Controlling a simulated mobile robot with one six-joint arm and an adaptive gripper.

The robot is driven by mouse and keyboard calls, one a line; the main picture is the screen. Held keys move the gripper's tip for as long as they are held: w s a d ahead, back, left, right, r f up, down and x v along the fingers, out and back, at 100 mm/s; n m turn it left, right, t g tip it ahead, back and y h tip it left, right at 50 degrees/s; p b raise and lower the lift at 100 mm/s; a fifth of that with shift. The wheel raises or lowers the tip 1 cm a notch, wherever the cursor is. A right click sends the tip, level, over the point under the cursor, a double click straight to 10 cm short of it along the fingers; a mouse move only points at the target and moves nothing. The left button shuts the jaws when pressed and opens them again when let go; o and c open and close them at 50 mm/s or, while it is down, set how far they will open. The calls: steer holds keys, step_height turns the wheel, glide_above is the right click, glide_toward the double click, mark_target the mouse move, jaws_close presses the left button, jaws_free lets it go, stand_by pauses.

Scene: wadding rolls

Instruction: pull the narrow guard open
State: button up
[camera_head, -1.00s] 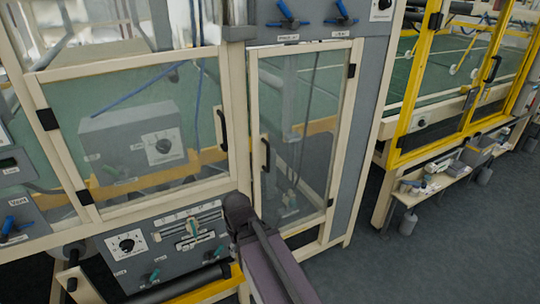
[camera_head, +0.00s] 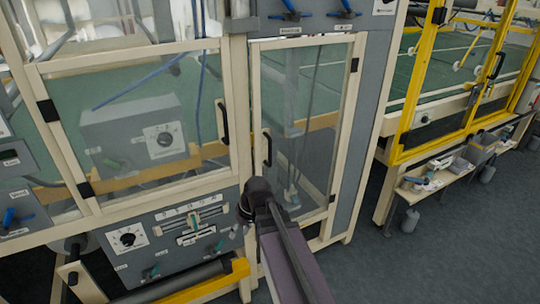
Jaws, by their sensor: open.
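The narrow guard (camera_head: 308,128) is a tall clear panel in a cream frame, right of the wide guard (camera_head: 150,120). It looks shut in its opening. Its black upright handle (camera_head: 267,149) is on its left edge, with dark hinges on the right. The dark end of my arm with my gripper (camera_head: 247,208) is in front of the guard's lower left corner, below the handle and apart from it in the picture. My gripper is open and holds nothing that I can see. Its fingers are mostly hidden by my wrist.
The wide guard has its own black handle (camera_head: 222,121) close on the left. A control panel (camera_head: 165,240) with dials and levers and a yellow bar (camera_head: 200,283) are below. Open floor (camera_head: 400,265) lies right, before a yellow-framed machine (camera_head: 420,85).

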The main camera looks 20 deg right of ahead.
steer(key=w+d+r+n+t+y+b, duration=0.2)
steer(key=w+d+t+y, duration=0.1)
steer(key=w+d, duration=0.3)
steer(key=w+d+r+n+t+y+b, duration=0.1)
steer(key=w+d+r+t+y, duration=0.2)
steer(key=d, duration=0.4)
steer(key=d+r+n+t+b, duration=0.1)
steer(key=d+r+t, duration=0.2)
steer(key=d, duration=0.5)
steer(key=w+d+r+n+t+y+b, duration=0.1)
steer(key=d+r+t, duration=0.3)
steer(key=d, duration=0.4)
steer(key=shift+w, duration=0.15)
glide_above(270, 165)
steer(key=shift+w+d, duration=0.2)
steer(key=shift+w, duration=0.15)
